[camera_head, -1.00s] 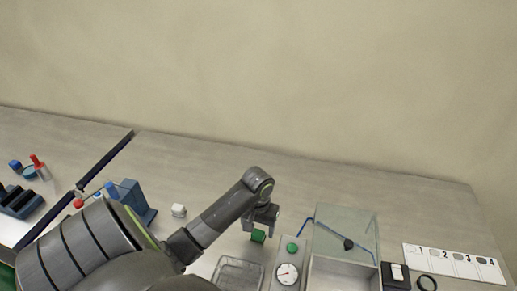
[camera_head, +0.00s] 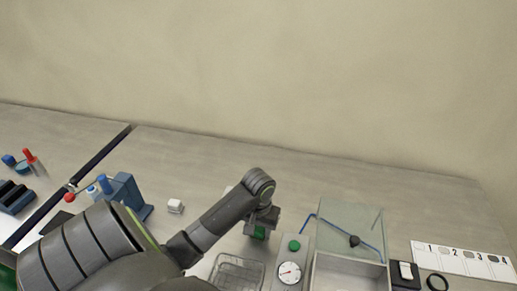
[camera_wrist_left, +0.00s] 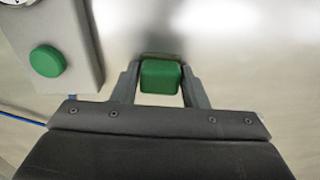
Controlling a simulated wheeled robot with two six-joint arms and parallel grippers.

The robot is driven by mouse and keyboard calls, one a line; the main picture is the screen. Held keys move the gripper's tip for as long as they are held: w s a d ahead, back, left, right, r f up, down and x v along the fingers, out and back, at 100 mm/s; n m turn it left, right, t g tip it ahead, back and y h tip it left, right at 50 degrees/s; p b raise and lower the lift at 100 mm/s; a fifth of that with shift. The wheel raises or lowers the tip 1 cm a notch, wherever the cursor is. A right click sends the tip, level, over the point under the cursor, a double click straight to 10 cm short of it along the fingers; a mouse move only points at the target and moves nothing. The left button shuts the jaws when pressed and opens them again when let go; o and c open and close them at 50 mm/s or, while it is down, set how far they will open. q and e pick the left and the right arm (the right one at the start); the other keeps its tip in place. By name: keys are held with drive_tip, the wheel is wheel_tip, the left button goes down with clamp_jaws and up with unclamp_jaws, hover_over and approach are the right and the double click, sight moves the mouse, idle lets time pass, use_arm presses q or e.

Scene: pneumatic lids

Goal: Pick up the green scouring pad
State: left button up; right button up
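The green scouring pad (camera_head: 260,232) is a small green block on the grey bench, left of the panel with the green button. My left gripper (camera_head: 262,226) points down over it. In the left wrist view the pad (camera_wrist_left: 160,76) sits between the two fingers (camera_wrist_left: 161,80) and fills the gap, with a finger against each side. The pad looks still at bench level; I see no clear gap under it. My right gripper is in neither view.
A wire basket (camera_head: 237,272) stands just in front of the pad. The gauge panel (camera_head: 291,258) with a green button (camera_wrist_left: 47,61) and a clear-lidded box (camera_head: 347,233) stand to the right. A white block (camera_head: 175,206) and a blue stand (camera_head: 127,194) are to the left.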

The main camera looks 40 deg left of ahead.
sight(258, 229)
use_arm(q)
drive_tip(key=c, duration=0.4)
drive_tip(key=shift+o, duration=0.2)
drive_tip(key=shift+w+r, duration=0.1)
drive_tip(key=shift+r, duration=0.55)
wheel_tip(258, 229, up, 8)
drive_tip(key=p, duration=0.5)
drive_tip(key=shift+f+p, duration=0.2)
drive_tip(key=shift+p, duration=0.1)
drive_tip(key=shift+r+p, duration=0.6)
drive_tip(key=shift+p, duration=0.05)
